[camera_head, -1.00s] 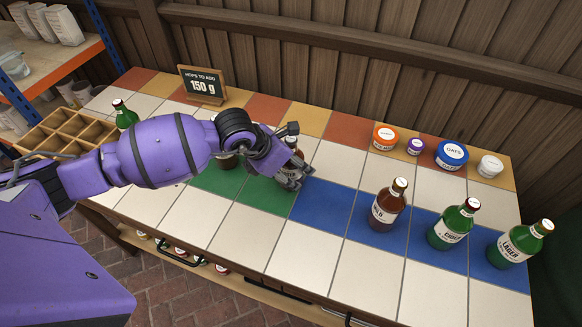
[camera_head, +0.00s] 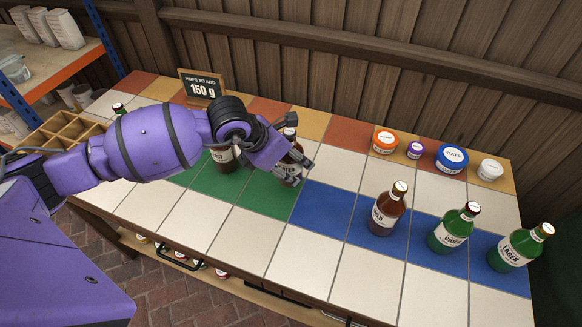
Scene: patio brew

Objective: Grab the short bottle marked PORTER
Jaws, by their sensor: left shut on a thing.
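A short dark brown bottle (camera_head: 290,150) stands on the green tiles, its label partly hidden but ending in letters that fit PORTER. My left gripper (camera_head: 291,167) is shut on this bottle, with its fingers around the bottle's body. The bottle looks upright; I cannot tell whether its base touches the tiles. Another brown bottle (camera_head: 222,157) stands just left of it, partly hidden behind my left arm. My right gripper is not in view.
On the blue tiles at the right stand a brown bottle (camera_head: 387,210), a green CIDER bottle (camera_head: 453,229) and a green LAGER bottle (camera_head: 518,248). Lidded jars, including OATS (camera_head: 451,158), line the back. A sign (camera_head: 202,87) and wooden crate (camera_head: 66,132) are at left. The front white tiles are clear.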

